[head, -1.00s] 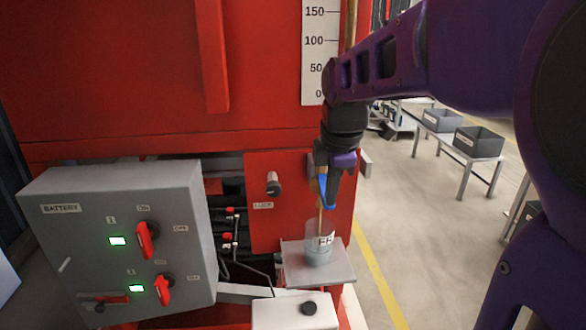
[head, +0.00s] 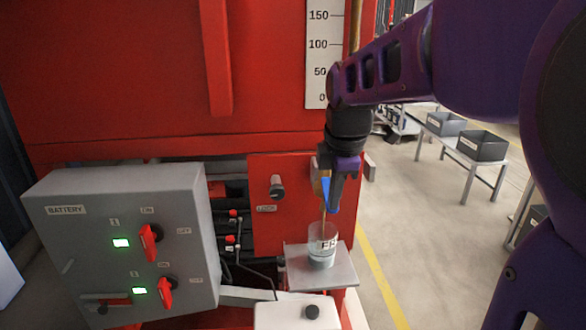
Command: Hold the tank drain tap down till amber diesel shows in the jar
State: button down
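My gripper (head: 329,205) points down in front of the red panel at the tank's foot, directly above the jar. Blue shows at its fingertips, but the gap between them is hidden from this side. The drain tap is mostly hidden behind the gripper; a small brass-coloured part (head: 318,183) shows beside it. A thin brownish streak (head: 322,222) runs from below the gripper into the clear jar (head: 322,246). Pale grey-blue liquid shows low in the jar; I see no clear amber there.
A grey battery box (head: 120,245) with red switches stands at the left. A white box with a black cap (head: 297,316) is below the shelf. A black knob (head: 277,186) sits on the red panel.

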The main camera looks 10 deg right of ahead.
jog(key=shift+r, duration=0.15)
jog(key=shift+r+p, duration=0.7)
